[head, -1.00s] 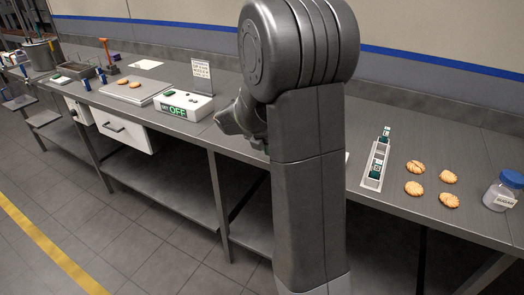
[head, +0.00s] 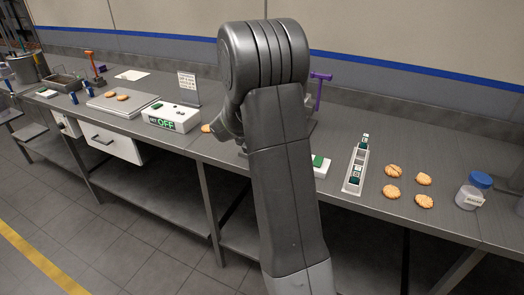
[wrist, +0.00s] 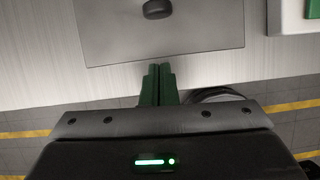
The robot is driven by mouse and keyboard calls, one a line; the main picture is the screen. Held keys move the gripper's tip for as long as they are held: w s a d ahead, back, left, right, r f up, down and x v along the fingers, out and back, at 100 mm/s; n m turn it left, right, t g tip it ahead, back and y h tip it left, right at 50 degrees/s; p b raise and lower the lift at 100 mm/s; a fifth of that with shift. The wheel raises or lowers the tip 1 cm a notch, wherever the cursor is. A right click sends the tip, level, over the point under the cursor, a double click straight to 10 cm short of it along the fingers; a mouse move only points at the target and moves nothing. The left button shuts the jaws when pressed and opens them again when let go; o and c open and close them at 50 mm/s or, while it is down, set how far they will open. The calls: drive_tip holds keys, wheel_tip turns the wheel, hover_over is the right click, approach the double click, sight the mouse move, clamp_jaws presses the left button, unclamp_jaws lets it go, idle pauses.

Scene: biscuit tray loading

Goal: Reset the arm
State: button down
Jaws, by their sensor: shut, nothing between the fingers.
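My gripper (wrist: 158,84) shows in the wrist view as two green fingers side by side, shut and empty. It is over the front edge of the counter, below a grey plate with a dark knob (wrist: 157,9). In the head view my grey arm stands upright in front of the counter and hides the fingers.
To the right are a white box with a green top (head: 320,166), a narrow holder (head: 355,172), several biscuits (head: 393,191) and a blue-lidded jar (head: 473,192). A purple-handled tool (head: 319,90) stands behind.

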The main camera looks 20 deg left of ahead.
drive_tip(key=v, duration=1)
drive_tip(key=shift+w, duration=0.1)
